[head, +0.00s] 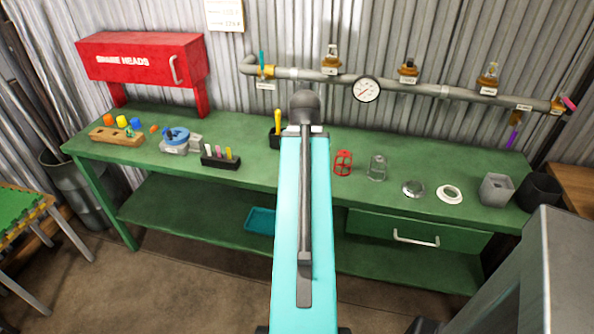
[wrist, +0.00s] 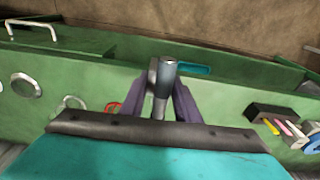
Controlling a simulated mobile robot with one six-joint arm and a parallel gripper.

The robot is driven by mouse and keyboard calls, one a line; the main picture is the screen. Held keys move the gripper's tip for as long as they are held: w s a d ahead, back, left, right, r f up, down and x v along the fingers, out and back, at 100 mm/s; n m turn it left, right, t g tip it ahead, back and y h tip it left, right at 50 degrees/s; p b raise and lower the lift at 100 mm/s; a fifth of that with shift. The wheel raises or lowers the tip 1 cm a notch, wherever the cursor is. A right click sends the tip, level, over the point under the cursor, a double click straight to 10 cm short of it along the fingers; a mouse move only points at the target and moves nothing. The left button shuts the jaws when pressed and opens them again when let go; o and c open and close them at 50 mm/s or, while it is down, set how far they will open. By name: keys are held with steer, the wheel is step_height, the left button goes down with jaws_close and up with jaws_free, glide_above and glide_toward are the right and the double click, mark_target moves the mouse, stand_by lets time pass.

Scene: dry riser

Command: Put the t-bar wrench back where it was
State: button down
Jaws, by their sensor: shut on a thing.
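My gripper (wrist: 161,100) shows in the wrist view, with its dark purple fingers closed on a grey metal piece, which I take to be the t-bar wrench (wrist: 168,72). Its rounded grey end stands up between the fingers, above the green bench. The rest of the wrench is hidden, so I cannot tell whether it touches anything. In the head view my own arm covers the gripper and the wrench. A black holder (head: 274,140) with a yellow-handled tool (head: 278,121) stands on the bench just left of my arm.
On the green bench (head: 250,172), a red cage (head: 343,163), a glass jar (head: 377,168) and several small parts stand right of my arm. A black block (head: 221,162) with coloured sticks is left. A pipe with valves and a gauge (head: 367,89) runs along the wall behind.

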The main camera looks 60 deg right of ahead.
steer(key=shift+s+d+f, duration=0.1)
steer(key=shift+s+d, duration=0.1)
steer(key=shift+s, duration=0.3)
steer(key=shift+w+d+f+p, duration=0.25)
steer(key=shift+w+d+p, duration=0.15)
steer(key=shift+w+d, duration=1.4)
steer(key=shift+w+d+f+p, duration=0.2)
steer(key=shift+w+d+p, duration=0.15)
steer(key=shift+w+d, duration=1.45)
steer(key=shift+w+d+f+p, duration=0.25)
steer(key=shift+w+d+p, duration=0.15)
steer(key=shift+w+d, duration=1.4)
steer(key=shift+w+d, duration=0.15)
steer(key=shift+d, duration=0.05)
steer(key=shift+w+d+f, duration=0.1)
steer(key=shift+w+d, duration=0.05)
steer(key=shift+f+p, duration=0.55)
steer(key=shift+f, duration=1.15)
steer(key=shift+f, duration=0.15)
